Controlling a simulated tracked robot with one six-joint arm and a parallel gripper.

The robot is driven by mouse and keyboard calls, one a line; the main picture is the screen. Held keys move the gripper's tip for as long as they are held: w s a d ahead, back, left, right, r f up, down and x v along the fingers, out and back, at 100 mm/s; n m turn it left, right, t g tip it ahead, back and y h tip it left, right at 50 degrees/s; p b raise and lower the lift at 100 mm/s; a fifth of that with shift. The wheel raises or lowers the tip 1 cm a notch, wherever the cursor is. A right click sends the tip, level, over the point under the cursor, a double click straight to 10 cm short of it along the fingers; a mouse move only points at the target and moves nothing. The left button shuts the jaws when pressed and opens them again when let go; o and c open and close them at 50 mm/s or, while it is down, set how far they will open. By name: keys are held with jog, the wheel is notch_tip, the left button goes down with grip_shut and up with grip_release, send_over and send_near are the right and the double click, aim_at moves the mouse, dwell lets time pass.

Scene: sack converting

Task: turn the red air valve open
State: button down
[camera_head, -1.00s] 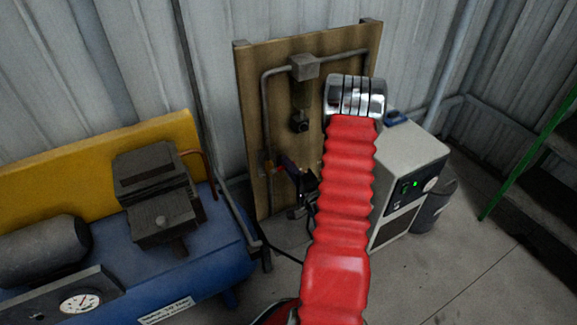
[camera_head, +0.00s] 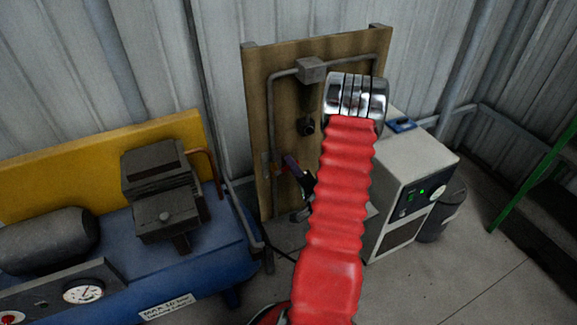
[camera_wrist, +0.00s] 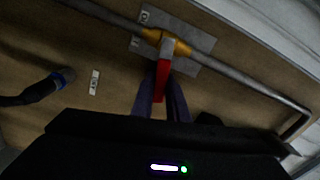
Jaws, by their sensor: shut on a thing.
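The red valve handle (camera_wrist: 162,76) stands out from a brass valve body (camera_wrist: 167,43) on a grey pipe in the wrist view. The handle lies roughly crosswise to the pipe. My gripper (camera_wrist: 161,98) is shut on the handle, with one bluish finger on each side of it. In the head view my gripper (camera_head: 291,163) is small and dark at the lower part of the wooden board, beside the vertical pipe. My red ribbed arm cover hides part of that area, and the handle is hard to make out there.
The wooden board (camera_head: 258,120) carries the grey pipe (camera_wrist: 232,72) and stands against a corrugated wall. A blue compressor (camera_head: 205,265) is at left. A pale cabinet (camera_head: 408,165) with a green light stands close at right, with a dark bin (camera_head: 443,215) beyond it.

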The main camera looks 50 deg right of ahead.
jog(key=shift+s+f, duration=0.1)
jog(key=shift+f, duration=0.05)
jog(key=c, duration=1.7)
grip_release()
jog(key=shift+v, duration=6.95)
jog(key=shift+a, duration=0.1)
jog(key=shift+c, duration=0.6)
